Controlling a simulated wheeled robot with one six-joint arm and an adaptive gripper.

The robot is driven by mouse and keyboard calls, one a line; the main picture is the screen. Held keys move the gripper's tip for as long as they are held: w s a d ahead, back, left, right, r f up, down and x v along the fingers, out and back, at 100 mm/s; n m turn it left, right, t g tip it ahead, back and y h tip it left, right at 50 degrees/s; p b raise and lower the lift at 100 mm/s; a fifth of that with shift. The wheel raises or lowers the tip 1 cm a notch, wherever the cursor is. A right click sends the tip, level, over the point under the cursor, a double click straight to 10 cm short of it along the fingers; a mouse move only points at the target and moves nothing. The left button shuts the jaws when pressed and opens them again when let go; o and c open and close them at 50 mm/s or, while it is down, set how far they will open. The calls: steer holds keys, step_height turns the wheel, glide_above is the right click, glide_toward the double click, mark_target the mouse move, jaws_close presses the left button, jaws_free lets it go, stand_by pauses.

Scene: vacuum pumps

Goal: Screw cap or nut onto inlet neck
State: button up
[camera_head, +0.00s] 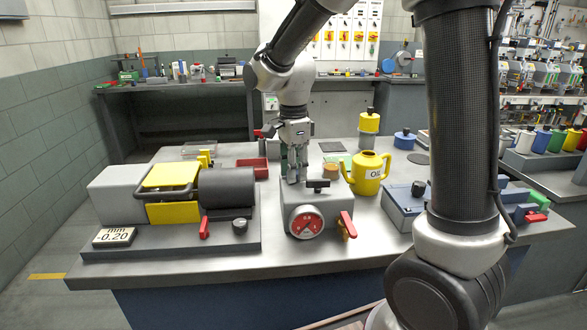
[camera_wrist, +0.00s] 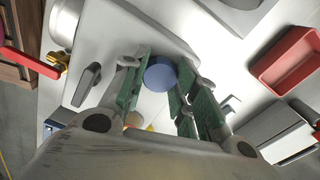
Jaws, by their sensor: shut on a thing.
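My gripper (camera_head: 294,165) points down at the top of a grey pump block (camera_head: 318,208) with a red dial gauge (camera_head: 306,222) on its front. In the wrist view, the green-padded fingers (camera_wrist: 160,84) are shut on a round blue cap (camera_wrist: 160,73), one finger on each side. The cap sits at the fingertips, over the light grey top of the block. The inlet neck is hidden beneath the cap and fingers, and I cannot tell whether the cap touches it. In the head view the fingers hide the cap.
A black T-handle (camera_head: 318,184) stands close beside my fingers, with a red-levered valve (camera_head: 347,225) at the block's right. A yellow oil can (camera_head: 368,174) stands to the right. A yellow-and-black pump (camera_head: 228,192) lies left. A red tray (camera_wrist: 284,60) lies near.

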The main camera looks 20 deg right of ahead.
steer(key=m, duration=0.6)
steer(key=shift+m, duration=0.4)
steer(key=m, duration=0.5)
steer(key=shift+m, duration=0.4)
steer(key=o, duration=1.2)
steer(key=shift+r, duration=0.1)
steer(key=shift+r, duration=2.4)
steer(key=shift+c, duration=0.5)
